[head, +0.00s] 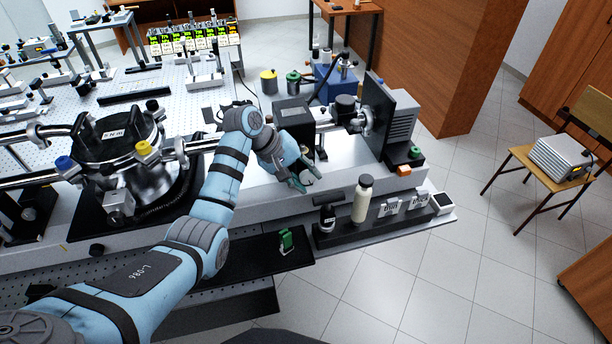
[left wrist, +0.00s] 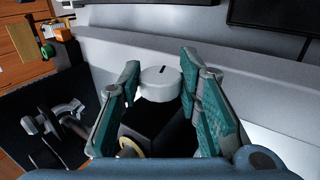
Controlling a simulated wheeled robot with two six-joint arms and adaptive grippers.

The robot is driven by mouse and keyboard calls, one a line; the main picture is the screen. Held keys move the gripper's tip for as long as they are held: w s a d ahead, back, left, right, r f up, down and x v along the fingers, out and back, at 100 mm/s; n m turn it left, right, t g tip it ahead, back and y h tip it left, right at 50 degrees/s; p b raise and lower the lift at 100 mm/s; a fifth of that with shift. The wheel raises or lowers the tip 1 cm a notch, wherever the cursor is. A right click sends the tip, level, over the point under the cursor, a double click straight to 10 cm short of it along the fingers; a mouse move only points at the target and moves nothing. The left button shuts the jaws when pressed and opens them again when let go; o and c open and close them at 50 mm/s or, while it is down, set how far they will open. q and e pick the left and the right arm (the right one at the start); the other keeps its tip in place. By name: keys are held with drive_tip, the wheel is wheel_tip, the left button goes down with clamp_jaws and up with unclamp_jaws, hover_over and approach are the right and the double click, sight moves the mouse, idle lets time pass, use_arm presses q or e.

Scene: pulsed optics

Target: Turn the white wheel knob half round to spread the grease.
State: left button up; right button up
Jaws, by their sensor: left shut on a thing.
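The white wheel knob (left wrist: 162,84) is a short round cap with a dark mark on its top, seen between my fingers in the left wrist view. My left gripper (left wrist: 160,92) has its teal finger pads on both sides of the knob and is shut on it. In the head view my left gripper (head: 305,180) reaches down beside the black block (head: 293,118), at the front of the table. The fingers hide part of the knob there. The grease itself cannot be made out. My right gripper is not in view.
A cream bottle (head: 361,200) and a small dark-bodied bottle (head: 327,218) stand on the black front shelf, right of the gripper. A green item (head: 286,241) is on a dark ledge below. A large metal chamber (head: 125,150) with pipes stands left of my arm.

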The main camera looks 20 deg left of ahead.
use_arm(q)
drive_tip(key=shift+h, duration=0.3)
drive_tip(key=o, duration=0.9)
drive_tip(key=shift+o, duration=1.2)
drive_tip(key=shift+w+f, duration=0.1)
drive_tip(key=shift+w+a, duration=0.1)
drive_tip(key=v, duration=1.2)
drive_tip(key=shift+f, duration=0.1)
